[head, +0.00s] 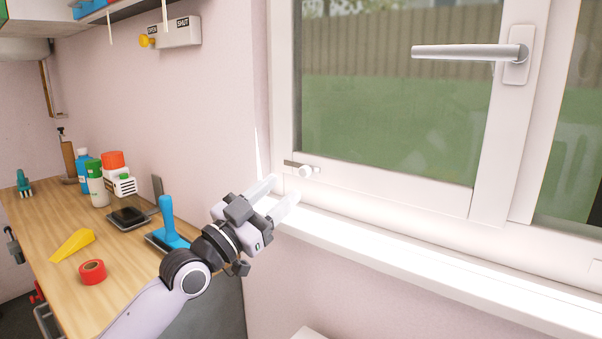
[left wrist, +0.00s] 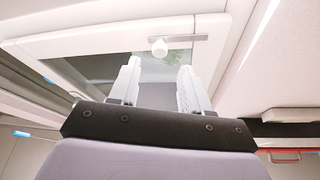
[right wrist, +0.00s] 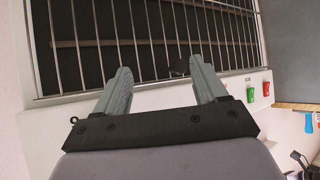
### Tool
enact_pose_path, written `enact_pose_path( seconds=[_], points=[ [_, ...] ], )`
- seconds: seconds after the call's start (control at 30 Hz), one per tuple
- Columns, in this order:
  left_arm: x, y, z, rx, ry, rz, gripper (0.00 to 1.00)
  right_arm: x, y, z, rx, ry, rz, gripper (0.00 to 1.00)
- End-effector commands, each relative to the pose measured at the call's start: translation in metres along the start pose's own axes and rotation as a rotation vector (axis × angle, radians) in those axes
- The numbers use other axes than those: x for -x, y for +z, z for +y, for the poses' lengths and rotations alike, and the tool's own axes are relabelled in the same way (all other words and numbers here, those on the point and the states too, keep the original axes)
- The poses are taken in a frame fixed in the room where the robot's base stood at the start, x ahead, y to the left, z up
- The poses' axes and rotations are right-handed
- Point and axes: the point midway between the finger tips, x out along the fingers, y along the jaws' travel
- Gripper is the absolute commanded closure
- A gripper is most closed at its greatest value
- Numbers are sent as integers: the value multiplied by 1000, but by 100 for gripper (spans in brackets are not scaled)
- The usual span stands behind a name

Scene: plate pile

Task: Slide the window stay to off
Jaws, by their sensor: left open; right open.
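The window stay is a small white knob (head: 306,171) on a short grey plate (head: 290,164) at the lower left corner of the window frame. The same knob (left wrist: 160,47) and its plate (left wrist: 188,38) show in the left wrist view, beyond and between the fingertips. My left gripper (head: 283,193) is open and empty, just left of and below the knob, apart from it. Its fingers also show in the left wrist view (left wrist: 158,75). My right gripper (right wrist: 160,82) is open and empty in front of a barred panel, out of the head view.
A window handle (head: 470,52) sits higher on the frame. The white sill (head: 400,255) runs below the window. The wooden bench (head: 50,240) at left holds a blue-handled tool (head: 168,225), red tape (head: 92,272) and bottles (head: 97,185). A box marked OPEN and SHUT (head: 180,32) hangs on the wall.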

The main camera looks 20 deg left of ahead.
Motion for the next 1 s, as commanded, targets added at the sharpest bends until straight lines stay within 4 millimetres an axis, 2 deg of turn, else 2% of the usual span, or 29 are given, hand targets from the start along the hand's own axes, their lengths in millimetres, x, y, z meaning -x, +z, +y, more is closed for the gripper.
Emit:
enact_pose_path(
  seconds=[0.2, 0.4, 0.57, 0.83, 0.97, 1.0],
  points=[
    [-32, -2, 0, 3, -1, 2, 53, 5, -3, -1, -1, -1, -5, 28],
    [-53, -1, 0, 3, -1, 1, 53, 6, -5, -1, -1, -1, -5, 28],
    [-60, 0, 0, 0, 0, 0, 53, 6, -5, -1, -1, -1, -5, 28],
    [-61, 0, 0, 1, 0, 0, 53, 6, -6, -1, -1, -1, -4, 28],
    [-61, 0, 0, 1, 0, 0, 95, 6, -6, 0, 0, -1, -3, 28],
    [-61, 0, 0, 1, 0, 0, 100, 6, -6, 0, 0, -1, -2, 28]
  ],
)
